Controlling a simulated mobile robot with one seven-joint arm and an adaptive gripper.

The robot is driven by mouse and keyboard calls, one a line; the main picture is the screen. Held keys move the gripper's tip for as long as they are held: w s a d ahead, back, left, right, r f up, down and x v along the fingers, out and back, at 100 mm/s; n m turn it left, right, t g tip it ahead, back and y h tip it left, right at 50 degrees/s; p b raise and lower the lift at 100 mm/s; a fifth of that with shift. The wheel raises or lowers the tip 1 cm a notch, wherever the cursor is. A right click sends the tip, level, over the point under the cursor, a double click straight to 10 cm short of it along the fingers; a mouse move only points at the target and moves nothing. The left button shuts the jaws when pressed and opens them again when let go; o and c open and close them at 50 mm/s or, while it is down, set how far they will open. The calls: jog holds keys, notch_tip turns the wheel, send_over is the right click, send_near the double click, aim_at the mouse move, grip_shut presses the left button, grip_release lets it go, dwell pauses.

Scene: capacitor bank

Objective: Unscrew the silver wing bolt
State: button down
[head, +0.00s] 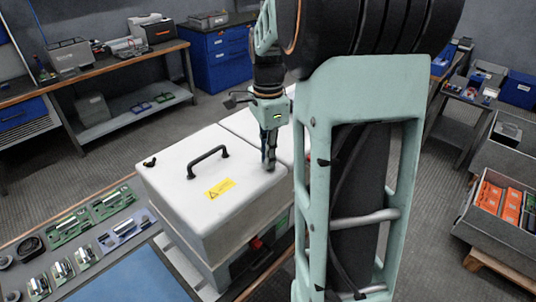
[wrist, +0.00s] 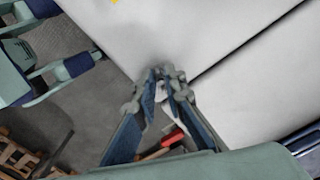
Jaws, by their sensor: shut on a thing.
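My gripper (head: 268,163) points down at the near right corner of the white cabinet lid (head: 195,205). It is shut at the lid's corner, with its fingertips (wrist: 162,76) close together there in the wrist view. The silver wing bolt itself is hidden between the fingers, and I cannot make out its wings in either view. A dark wing bolt (head: 150,162) stands on the lid's far left corner, apart from my gripper.
The lid has a black handle (head: 208,162) and a yellow warning label (head: 219,188). A second white cabinet (head: 240,124) stands close behind. A bench with green modules (head: 68,228) lies at the left. A red part (wrist: 172,138) shows below the lid.

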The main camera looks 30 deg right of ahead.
jog(key=shift+s+n, duration=0.1)
jog(key=shift+n, duration=1.7)
jog(key=c, duration=2.1)
grip_release()
jog(key=shift+r, duration=0.1)
notch_tip(320, 180, up, 12)
jog(key=shift+f, duration=0.1)
